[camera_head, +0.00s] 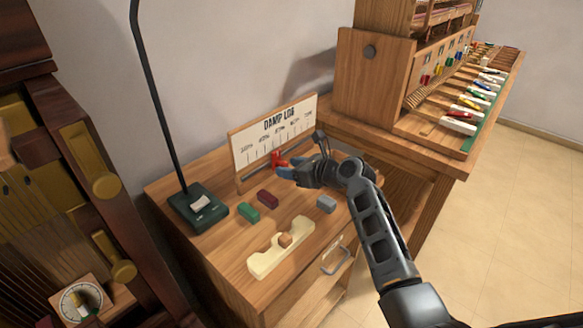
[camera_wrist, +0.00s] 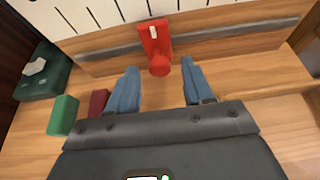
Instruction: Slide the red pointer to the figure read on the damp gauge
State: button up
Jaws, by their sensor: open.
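The red pointer (camera_head: 278,158) sits on the rail of the damp log board (camera_head: 243,150), left of the middle of its scale. In the wrist view the red pointer (camera_wrist: 154,38) has a round knob toward me and a white mark on top. My gripper (camera_head: 284,172) is open in front of the board, its blue fingers spread. In the wrist view my gripper (camera_wrist: 155,80) has one finger on each side of the knob, apart from it. The damp gauge (camera_head: 82,302) is a round white dial at the lower left; its reading is too small to tell.
On the desk stand a green block (camera_head: 248,212), a dark red block (camera_head: 267,199), a grey-blue block (camera_head: 326,203) and a cream holder (camera_head: 282,256). A lamp base (camera_head: 197,207) stands at the left. A wooden keyboard bench (camera_head: 440,150) is on the right.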

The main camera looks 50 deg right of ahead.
jog(key=shift+c, duration=0.4)
grip_shut()
jog(key=d, duration=0.9)
jog(key=shift+w, duration=0.15)
jog(key=shift+o, duration=0.4)
grip_release()
